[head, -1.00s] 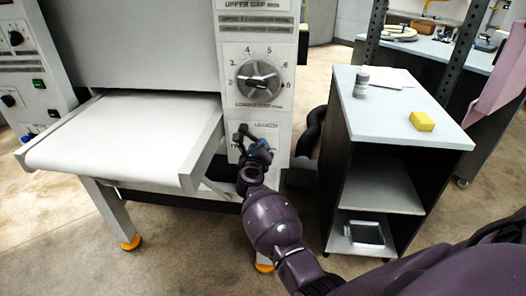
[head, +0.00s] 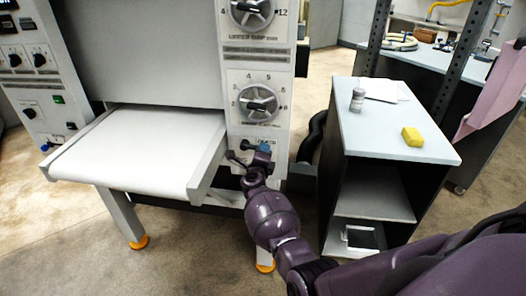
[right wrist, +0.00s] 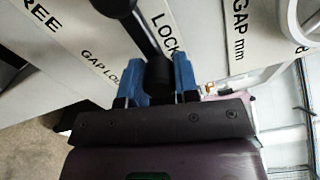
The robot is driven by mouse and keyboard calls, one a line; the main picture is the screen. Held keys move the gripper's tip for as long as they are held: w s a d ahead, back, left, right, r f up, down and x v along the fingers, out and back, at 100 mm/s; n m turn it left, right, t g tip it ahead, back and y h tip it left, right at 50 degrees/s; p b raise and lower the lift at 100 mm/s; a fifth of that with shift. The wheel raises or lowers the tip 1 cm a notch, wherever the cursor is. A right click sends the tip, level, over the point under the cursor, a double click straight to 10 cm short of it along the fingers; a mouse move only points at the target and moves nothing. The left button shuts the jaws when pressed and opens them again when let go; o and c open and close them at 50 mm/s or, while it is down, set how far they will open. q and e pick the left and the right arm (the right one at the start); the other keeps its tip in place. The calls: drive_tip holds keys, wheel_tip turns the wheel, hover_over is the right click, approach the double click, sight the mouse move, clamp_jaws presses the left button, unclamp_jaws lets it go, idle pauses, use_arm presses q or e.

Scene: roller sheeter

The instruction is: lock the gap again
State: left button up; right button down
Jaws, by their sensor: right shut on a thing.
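The gap lock lever is a black bar with a rounded end; in the right wrist view (right wrist: 146,36) it runs down between my fingers. My right gripper (right wrist: 158,82) is shut on it with blue fingers on either side. In the head view my right gripper (head: 262,148) is at the low panel on the machine's front, below the lower gap dial (head: 257,103), and mostly covers the lever. In the wrist view the LOCK label (right wrist: 165,32) is right of the lever and the FREE label (right wrist: 42,14) is farther left. My left gripper is not in view.
The machine's white feed table (head: 150,150) juts out left of my right arm. A dark cabinet with a pale top (head: 385,130) stands to the right, bearing a yellow block (head: 412,137) and a small grey jar (head: 357,99). Open floor lies in front.

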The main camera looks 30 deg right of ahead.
drive_tip(key=shift+w+r, duration=0.1)
drive_tip(key=shift+r, duration=0.1)
idle(0.3)
drive_tip(key=c, duration=0.9)
unclamp_jaws()
drive_tip(key=shift+o, duration=0.2)
drive_tip(key=shift+f, duration=0.1)
